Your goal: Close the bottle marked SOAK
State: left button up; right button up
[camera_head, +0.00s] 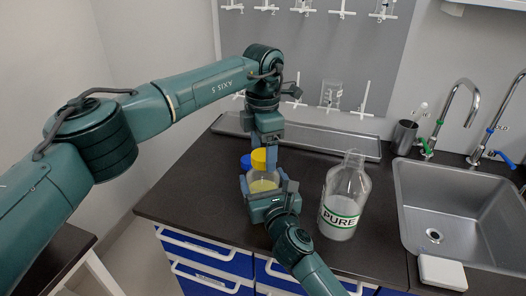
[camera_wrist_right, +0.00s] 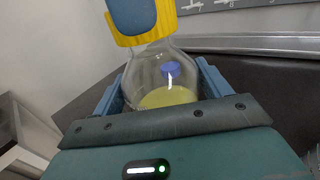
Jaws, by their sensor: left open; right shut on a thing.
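A clear bottle with yellow liquid (camera_head: 262,185) stands upright between the fingers of my right gripper (camera_head: 264,193), which is shut on it. The bottle also shows in the right wrist view (camera_wrist_right: 165,90). No SOAK mark is readable on it. A yellow cap (camera_head: 259,160) sits at the bottle's mouth; it also shows in the right wrist view (camera_wrist_right: 165,22). I cannot tell whether it is fully seated. My left gripper (camera_head: 266,150) points down over the cap. It is open, with a blue finger (camera_wrist_right: 132,15) in front of the cap. The far finger is hidden.
A larger clear bottle marked PURE (camera_head: 345,200) stands right of my right gripper. A metal sink (camera_head: 450,205) with taps is at the right. The dark counter (camera_head: 185,190) is clear at the left.

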pick_arm(q)
notch_tip(320, 180, up, 11)
dwell(0.3)
pick_arm(e)
jog(key=o, duration=1.9)
jog(key=v, duration=1.3)
jog(key=shift+s, duration=0.1)
